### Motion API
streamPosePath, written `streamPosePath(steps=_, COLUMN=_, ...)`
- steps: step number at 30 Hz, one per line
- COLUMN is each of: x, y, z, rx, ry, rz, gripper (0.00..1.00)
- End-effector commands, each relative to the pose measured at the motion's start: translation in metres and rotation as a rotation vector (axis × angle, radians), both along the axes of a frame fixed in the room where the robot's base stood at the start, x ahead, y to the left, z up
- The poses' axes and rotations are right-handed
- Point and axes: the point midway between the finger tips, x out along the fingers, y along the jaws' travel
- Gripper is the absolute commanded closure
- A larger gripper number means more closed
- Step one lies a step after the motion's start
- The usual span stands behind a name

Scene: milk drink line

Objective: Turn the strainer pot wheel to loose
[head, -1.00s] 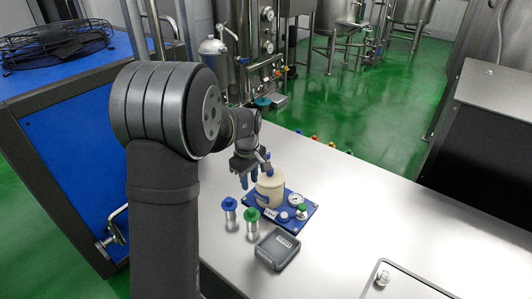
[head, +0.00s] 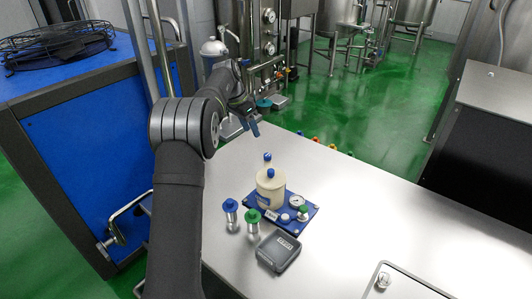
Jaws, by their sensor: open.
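The cream pot (head: 271,192) stands upright on a blue base plate (head: 291,228) on the steel table. Two blue knobs show at its top, an upper one (head: 267,157) and a lower one (head: 270,173). I cannot tell which part is the strainer pot wheel, nor read its setting. A round white gauge (head: 297,201) and a small green-topped fitting (head: 303,213) are on the plate's right side. My gripper (head: 250,129) is open, above and to the left of the pot, apart from it, near the table's far edge. Nothing shows between its fingers.
A blue-topped metal canister (head: 230,215) and a green-topped one (head: 253,221) stand left of the plate. Small coloured knobs (head: 316,139) line the far edge. The table's right side is mostly clear.

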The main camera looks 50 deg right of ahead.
Motion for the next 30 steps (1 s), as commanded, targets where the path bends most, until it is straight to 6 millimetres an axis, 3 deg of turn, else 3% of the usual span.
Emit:
streamPosePath(steps=6, x=0.02, y=-0.013, z=0.015, rx=-0.129, ry=-0.048, rz=-0.34, gripper=0.5)
streamPosePath(steps=14, x=0.025, y=-0.017, z=0.019, rx=-0.186, ry=-0.072, rz=-0.486, gripper=0.5)
streamPosePath(steps=20, x=0.017, y=-0.024, z=-0.006, rx=-0.186, ry=-0.071, rz=-0.488, gripper=0.5)
streamPosePath(steps=30, x=-0.004, y=-0.044, z=-0.076, rx=-0.186, ry=-0.071, rz=-0.486, gripper=0.5)
